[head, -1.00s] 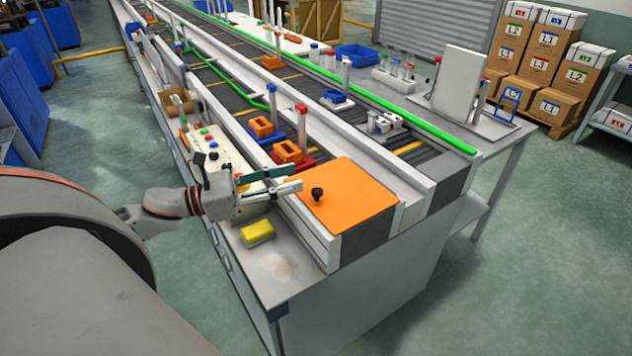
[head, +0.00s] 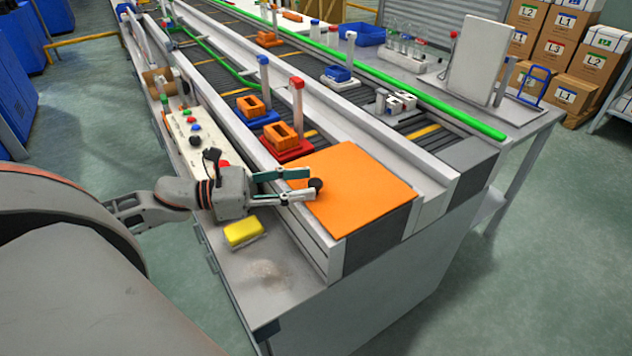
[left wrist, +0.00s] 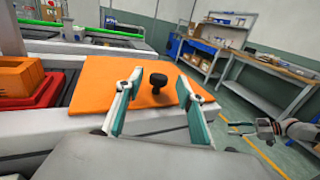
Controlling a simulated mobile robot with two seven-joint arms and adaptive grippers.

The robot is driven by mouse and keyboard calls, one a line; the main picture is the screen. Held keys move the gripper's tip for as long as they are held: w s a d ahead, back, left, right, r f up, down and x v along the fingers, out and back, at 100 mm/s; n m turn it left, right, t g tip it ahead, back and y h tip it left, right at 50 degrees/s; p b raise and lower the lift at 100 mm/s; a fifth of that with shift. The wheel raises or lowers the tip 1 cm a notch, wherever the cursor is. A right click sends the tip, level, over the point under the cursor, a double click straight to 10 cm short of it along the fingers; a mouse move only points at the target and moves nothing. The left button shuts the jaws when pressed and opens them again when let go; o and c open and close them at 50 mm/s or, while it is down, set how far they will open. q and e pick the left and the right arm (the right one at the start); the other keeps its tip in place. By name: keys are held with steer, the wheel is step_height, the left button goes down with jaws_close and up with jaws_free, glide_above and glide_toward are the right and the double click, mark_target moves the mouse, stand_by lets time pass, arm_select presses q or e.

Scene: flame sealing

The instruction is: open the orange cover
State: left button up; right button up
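The orange cover (head: 358,195) lies flat and closed over the near end of the conveyor. Its black knob (head: 316,185) stands near its left edge. My left gripper (head: 306,184) is open, with its fingertips at the knob in the head view. In the left wrist view, the orange cover (left wrist: 130,78) lies ahead and the knob (left wrist: 158,82) stands upright between the open fingers, a little beyond the tips, with space on both sides.
A yellow sponge (head: 242,233) lies on the bench below my left gripper. A white control panel (head: 198,140) with buttons is behind the gripper. Red (head: 288,150) and blue (head: 252,120) fixtures holding orange blocks sit on the conveyor just past the cover.

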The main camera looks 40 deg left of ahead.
mark_target(315, 181)
arm_select(q)
steer(key=shift+x, duration=1.8)
steer(key=shift+c, duration=0.3)
jaws_close()
